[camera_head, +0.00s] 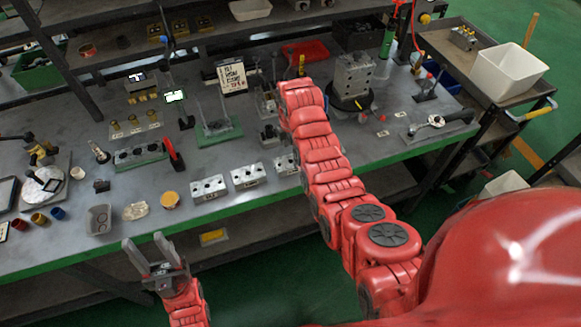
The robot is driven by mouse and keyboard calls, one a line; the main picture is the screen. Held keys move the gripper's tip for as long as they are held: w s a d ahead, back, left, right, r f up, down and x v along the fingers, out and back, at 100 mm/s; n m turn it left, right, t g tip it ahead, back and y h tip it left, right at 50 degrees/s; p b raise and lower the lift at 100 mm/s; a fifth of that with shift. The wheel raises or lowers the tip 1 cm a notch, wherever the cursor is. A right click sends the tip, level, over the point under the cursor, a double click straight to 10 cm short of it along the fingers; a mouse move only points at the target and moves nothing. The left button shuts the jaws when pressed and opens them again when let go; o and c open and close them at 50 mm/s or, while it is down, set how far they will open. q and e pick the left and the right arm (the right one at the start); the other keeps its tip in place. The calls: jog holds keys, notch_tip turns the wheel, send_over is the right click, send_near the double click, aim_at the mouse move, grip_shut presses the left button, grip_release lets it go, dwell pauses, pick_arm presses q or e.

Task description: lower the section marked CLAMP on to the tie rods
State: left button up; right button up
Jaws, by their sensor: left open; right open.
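Three grey valve sections with dark round holes lie in a row near the table's front edge: a left one (208,188), a middle one (249,175) and a right one (286,165), partly behind my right arm. Their markings are too small to read, so I cannot tell which says CLAMP. Thin upright rods (213,112) stand on a green-edged base (219,131) behind the row. My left gripper (150,252) is open and empty, in front of the table edge. My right arm reaches over the table; I cannot make out its gripper, which seems hidden behind the arm.
A stacked grey block (354,75) stands on a dark round base at the right. A longer block (141,155), a grey bin (98,219) and small cups lie on the left. Bare table lies between rods and row.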

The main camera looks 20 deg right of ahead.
aim_at(291, 161)
jog(key=shift+s+f, duration=0.15)
jog(key=shift+f, duration=0.15)
jog(key=shift+f+p, duration=0.6)
jog(key=shift+p, duration=0.2)
jog(key=shift+w+f, duration=0.2)
jog(key=shift+f, duration=0.2)
jog(key=shift+f+p, duration=0.4)
jog(key=shift+f, duration=1.15)
grip_shut()
